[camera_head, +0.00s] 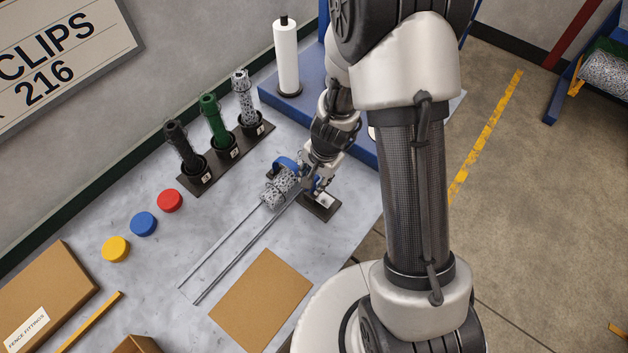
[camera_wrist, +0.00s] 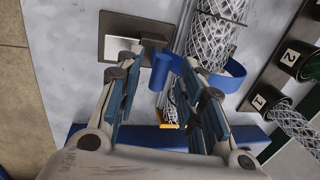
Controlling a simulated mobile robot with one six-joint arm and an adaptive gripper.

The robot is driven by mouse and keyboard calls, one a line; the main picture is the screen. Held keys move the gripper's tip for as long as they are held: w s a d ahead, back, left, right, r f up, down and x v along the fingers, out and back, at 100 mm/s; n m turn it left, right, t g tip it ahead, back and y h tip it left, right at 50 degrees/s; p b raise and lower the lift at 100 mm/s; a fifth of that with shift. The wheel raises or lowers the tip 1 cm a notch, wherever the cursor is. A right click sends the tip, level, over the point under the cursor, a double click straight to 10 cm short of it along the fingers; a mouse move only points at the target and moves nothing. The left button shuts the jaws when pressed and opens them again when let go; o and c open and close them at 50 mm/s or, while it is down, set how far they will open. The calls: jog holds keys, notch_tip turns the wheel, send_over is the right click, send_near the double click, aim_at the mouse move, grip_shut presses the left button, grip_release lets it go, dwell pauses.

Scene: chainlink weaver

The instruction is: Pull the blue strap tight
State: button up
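The blue strap (camera_head: 286,162) arches over a speckled grey-and-white mesh roll (camera_head: 279,187) lying on two rails on the table. In the wrist view, the strap (camera_wrist: 232,80) curves around the mesh roll (camera_wrist: 217,35), and its flat blue end (camera_wrist: 163,70) shows near my fingertips. My gripper (camera_head: 311,182) is low over the right side of the roll. In the wrist view, my gripper (camera_wrist: 160,68) has its two blue-padded fingers spread apart, with the strap end between them. I cannot tell whether either finger touches the strap.
A dark plate (camera_head: 321,206) sits just right of the roll. A rack (camera_head: 228,158) holds several upright rolls behind. Red (camera_head: 170,200), blue (camera_head: 144,224) and yellow (camera_head: 116,249) discs lie to the left. A brown sheet (camera_head: 261,289) lies in front.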

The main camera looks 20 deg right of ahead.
jog(key=shift+f, duration=0.1)
jog(key=shift+c, duration=0.2)
grip_shut()
dwell(0.5)
